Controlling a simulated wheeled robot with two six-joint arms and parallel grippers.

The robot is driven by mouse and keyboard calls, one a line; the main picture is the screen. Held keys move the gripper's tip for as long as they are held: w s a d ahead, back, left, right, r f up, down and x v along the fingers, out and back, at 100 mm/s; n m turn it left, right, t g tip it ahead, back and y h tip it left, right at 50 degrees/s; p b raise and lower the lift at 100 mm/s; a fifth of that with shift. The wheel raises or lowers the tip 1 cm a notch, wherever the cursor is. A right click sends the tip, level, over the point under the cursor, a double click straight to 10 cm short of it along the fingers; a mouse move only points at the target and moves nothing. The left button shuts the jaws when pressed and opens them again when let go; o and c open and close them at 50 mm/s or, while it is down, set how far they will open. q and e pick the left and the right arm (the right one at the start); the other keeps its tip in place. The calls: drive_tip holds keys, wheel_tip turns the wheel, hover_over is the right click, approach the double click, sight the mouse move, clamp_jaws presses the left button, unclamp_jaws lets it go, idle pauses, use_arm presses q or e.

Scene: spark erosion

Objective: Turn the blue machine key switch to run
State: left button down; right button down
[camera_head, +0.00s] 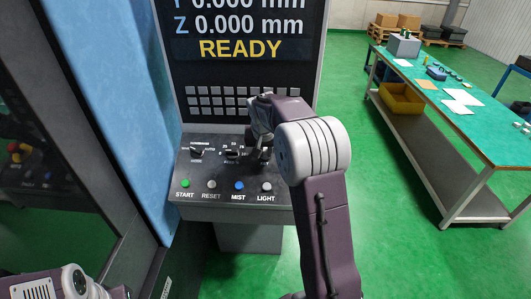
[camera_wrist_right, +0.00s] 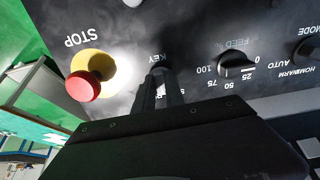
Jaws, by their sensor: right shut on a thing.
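The key switch (camera_wrist_right: 160,72), marked KEY, is on the dark control panel (camera_head: 222,184) of the blue machine (camera_head: 108,70). In the wrist view my right gripper (camera_wrist_right: 164,92) is shut on its key, and the fingers hide most of it and part of the lettering below. I cannot tell which position the key points to. In the head view my right gripper (camera_head: 262,150) is at the panel's right part, partly hidden by my wrist. My left gripper is out of view; only part of my left arm shows at bottom left.
A red stop button (camera_wrist_right: 84,86) on a yellow base sits close beside the key. The feed knob (camera_wrist_right: 232,65) is on its other side. START (camera_head: 185,183), RESET, MIST and LIGHT buttons line the panel front. The screen reads READY. A green-topped workbench (camera_head: 463,122) stands right.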

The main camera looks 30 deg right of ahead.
drive_tip(key=m+b, duration=0.1)
drive_tip(key=m, duration=0.5)
drive_tip(key=shift+w+a, duration=0.1)
drive_tip(key=shift+r+m, duration=0.1)
drive_tip(key=shift+m, duration=0.2)
idle(0.3)
drive_tip(key=c, duration=1.4)
unclamp_jaws()
drive_tip(key=shift+a, duration=0.1)
drive_tip(key=b+v, duration=0.1)
drive_tip(key=v, duration=0.8)
drive_tip(key=shift+s+a, duration=0.1)
drive_tip(key=shift+s, duration=0.1)
